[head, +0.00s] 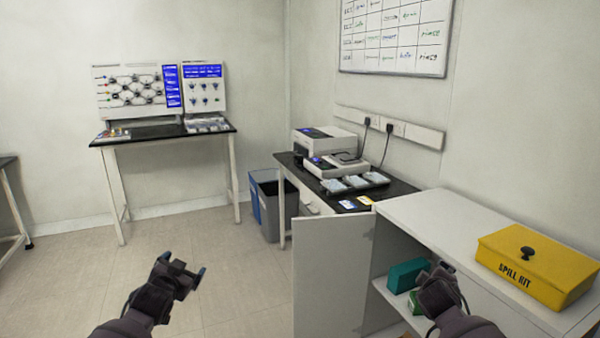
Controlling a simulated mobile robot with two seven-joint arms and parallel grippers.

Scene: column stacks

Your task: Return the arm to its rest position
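My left gripper (184,264) is at the lower left, held over bare floor. Its two fingers are apart with nothing between them. My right gripper (436,272) is at the lower right, in front of the open cabinet (425,220). Its fingers are seen from behind and I cannot tell whether they are apart. A teal box (406,274) is on the cabinet shelf just left of the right gripper. A green item (415,303) shows beside that gripper, partly hidden by it; I cannot tell whether they touch.
The cabinet door (330,275) stands open left of the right gripper. A yellow spill kit box (535,262) sits on the cabinet top. Behind are a black bench with devices (338,165), bins (270,205) and another table (165,131).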

